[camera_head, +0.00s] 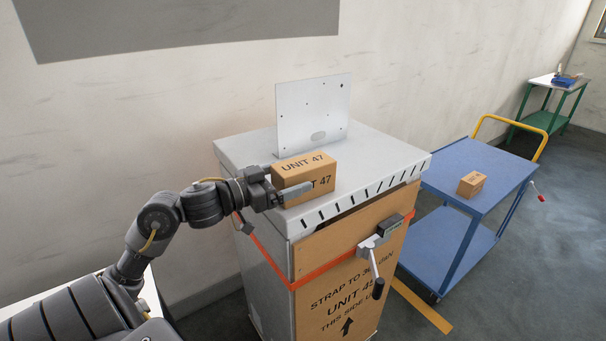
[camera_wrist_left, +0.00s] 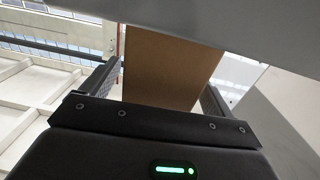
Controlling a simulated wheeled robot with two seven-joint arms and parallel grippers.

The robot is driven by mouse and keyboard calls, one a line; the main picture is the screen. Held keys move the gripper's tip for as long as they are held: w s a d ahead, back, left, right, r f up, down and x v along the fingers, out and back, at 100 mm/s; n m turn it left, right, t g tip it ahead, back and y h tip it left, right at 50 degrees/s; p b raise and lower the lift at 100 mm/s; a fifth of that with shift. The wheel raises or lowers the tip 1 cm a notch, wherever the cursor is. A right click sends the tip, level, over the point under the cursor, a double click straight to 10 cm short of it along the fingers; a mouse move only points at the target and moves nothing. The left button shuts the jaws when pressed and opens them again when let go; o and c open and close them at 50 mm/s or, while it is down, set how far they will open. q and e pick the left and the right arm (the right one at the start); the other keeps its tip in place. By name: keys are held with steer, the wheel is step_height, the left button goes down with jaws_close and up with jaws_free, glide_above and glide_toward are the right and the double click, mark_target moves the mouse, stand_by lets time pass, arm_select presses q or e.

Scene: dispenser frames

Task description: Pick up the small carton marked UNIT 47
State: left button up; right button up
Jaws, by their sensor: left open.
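The small brown carton marked UNIT 47 (camera_head: 303,166) sits on the grey top of the dispenser cabinet (camera_head: 376,160), near its left front corner. My left gripper (camera_head: 283,184) is at the carton, with one finger along its front side. In the left wrist view the carton (camera_wrist_left: 165,65) stands between the two open fingers (camera_wrist_left: 158,85). I cannot tell whether either finger touches it. Part of the carton's front face is hidden by the near finger. My right gripper is not in view.
An upright metal plate (camera_head: 312,112) stands behind the carton. An orange strap (camera_head: 325,268) with a ratchet handle (camera_head: 375,270) crosses the cabinet front. A blue cart (camera_head: 500,178) with another small carton (camera_head: 471,185) stands to the right. A green-legged table (camera_head: 545,85) is farther back.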

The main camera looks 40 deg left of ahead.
arm_select(q)
steer(key=x, duration=0.2)
steer(key=shift+w+d, duration=0.1)
steer(key=shift+w, duration=0.2)
steer(key=shift+s, duration=0.15)
steer(key=shift+c, duration=0.9)
steer(key=c, duration=1.2)
